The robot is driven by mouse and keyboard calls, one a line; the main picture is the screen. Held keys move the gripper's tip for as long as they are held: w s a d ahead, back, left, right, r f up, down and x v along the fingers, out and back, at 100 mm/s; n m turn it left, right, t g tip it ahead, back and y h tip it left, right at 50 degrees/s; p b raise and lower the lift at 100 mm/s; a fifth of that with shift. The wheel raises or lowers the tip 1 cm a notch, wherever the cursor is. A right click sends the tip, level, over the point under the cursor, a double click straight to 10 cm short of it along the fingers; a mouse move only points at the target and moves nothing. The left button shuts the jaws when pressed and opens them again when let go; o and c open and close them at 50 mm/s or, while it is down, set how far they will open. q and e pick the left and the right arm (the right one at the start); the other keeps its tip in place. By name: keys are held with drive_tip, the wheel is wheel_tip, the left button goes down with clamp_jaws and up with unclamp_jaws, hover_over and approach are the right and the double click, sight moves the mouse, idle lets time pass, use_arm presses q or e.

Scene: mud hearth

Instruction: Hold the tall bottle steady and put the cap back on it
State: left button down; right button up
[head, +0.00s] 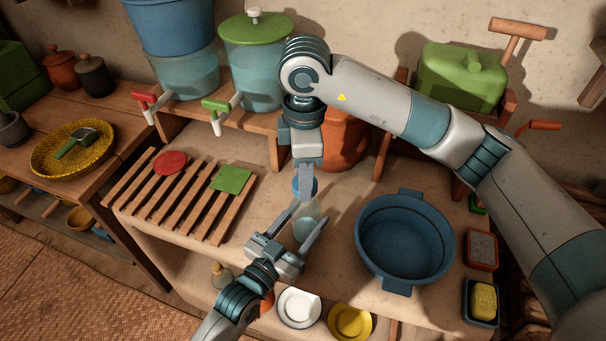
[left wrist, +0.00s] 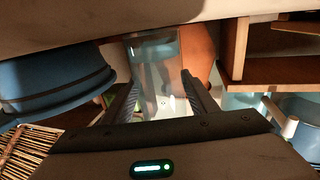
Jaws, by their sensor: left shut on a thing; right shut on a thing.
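The tall bottle (head: 304,222) is clear and stands upright on the counter in the head view. My left gripper (head: 306,226) is shut on its body, one finger on each side. The bottle also shows between the dark fingers in the left wrist view (left wrist: 164,78). The blue cap (head: 304,187) is at the bottle's mouth. My right gripper (head: 305,178) points down from above and is shut on the cap. The fingers partly hide the cap, and I cannot tell whether it touches the bottle's rim.
A blue basin (head: 404,287) stands close to the right of the bottle. A slatted wooden rack (head: 150,207) lies to the left. A raised shelf with water dispensers (head: 257,75) and a clay pot (head: 343,143) are behind. A white plate (head: 299,308) and a yellow one (head: 350,322) are in front, lower down.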

drive_tip(key=shift+w+d, duration=0.15)
drive_tip(key=shift+d, duration=0.05)
drive_tip(key=o, duration=1)
drive_tip(key=shift+r, duration=0.1)
drive_tip(key=shift+r, duration=2.15)
